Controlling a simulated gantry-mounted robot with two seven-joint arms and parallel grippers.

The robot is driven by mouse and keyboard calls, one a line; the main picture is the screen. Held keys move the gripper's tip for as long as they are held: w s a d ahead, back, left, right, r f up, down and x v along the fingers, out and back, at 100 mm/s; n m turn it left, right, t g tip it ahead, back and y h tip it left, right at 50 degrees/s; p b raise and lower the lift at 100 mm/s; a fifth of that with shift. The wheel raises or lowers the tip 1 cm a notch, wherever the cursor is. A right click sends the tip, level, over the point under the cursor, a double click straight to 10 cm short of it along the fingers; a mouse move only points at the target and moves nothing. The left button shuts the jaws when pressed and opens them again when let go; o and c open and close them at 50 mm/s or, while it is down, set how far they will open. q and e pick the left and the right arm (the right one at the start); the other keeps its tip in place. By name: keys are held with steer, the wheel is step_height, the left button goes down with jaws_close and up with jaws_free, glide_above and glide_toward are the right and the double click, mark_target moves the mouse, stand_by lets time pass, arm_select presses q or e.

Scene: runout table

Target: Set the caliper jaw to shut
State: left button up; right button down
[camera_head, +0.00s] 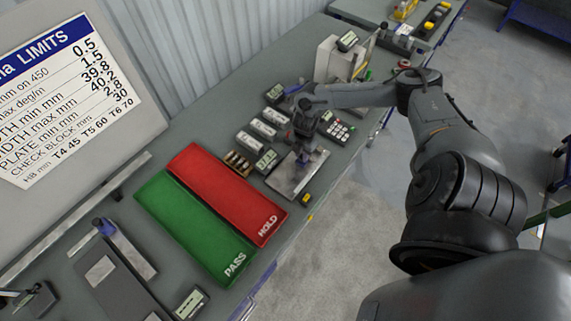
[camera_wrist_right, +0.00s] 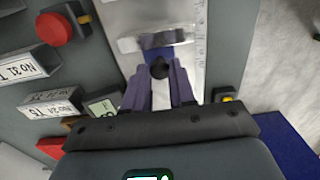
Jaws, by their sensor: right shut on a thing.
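The caliper fixture is a bright metal plate (camera_head: 285,182) near the table's front edge. It also fills the upper middle of the right wrist view (camera_wrist_right: 128,14), with scale marks along its right side. Its movable jaw shows in the wrist view as a shiny metal bar (camera_wrist_right: 150,42) across the plate, with a blue block behind it and a dark round knob (camera_wrist_right: 160,68). My right gripper (camera_wrist_right: 159,82) is shut on the knob, its fingers on either side. In the head view my right gripper (camera_head: 308,150) is over the plate. The jaw's exact gap cannot be read. My left gripper is not in view.
Left of the plate are a red HOLD tray (camera_head: 225,190) and a green PASS tray (camera_head: 190,225). Labelled blocks (camera_head: 262,129), a small display (camera_head: 266,161) and a keypad (camera_head: 337,128) stand close by. A red button (camera_wrist_right: 54,29) and a small yellow-topped item (camera_wrist_right: 228,97) flank the plate.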

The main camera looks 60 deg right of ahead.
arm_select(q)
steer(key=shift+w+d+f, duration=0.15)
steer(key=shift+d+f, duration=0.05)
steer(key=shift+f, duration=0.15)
arm_select(e)
steer(key=shift+s+d, duration=0.25)
steer(key=shift+d, duration=0.7)
steer(key=shift+s+d, duration=0.2)
steer(key=shift+d, duration=0.75)
steer(key=c, duration=1.3)
jaws_free()
steer(key=o, duration=0.4)
steer(key=shift+d, duration=0.1)
steer(key=shift+c, duration=0.2)
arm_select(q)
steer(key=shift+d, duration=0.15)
arm_select(e)
steer(key=shift+r, duration=0.55)
arm_select(q)
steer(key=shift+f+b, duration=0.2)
steer(key=shift+b, duration=0.2)
arm_select(e)
step_height(320, 180, up, 10)
steer(key=shift+f, duration=0.15)
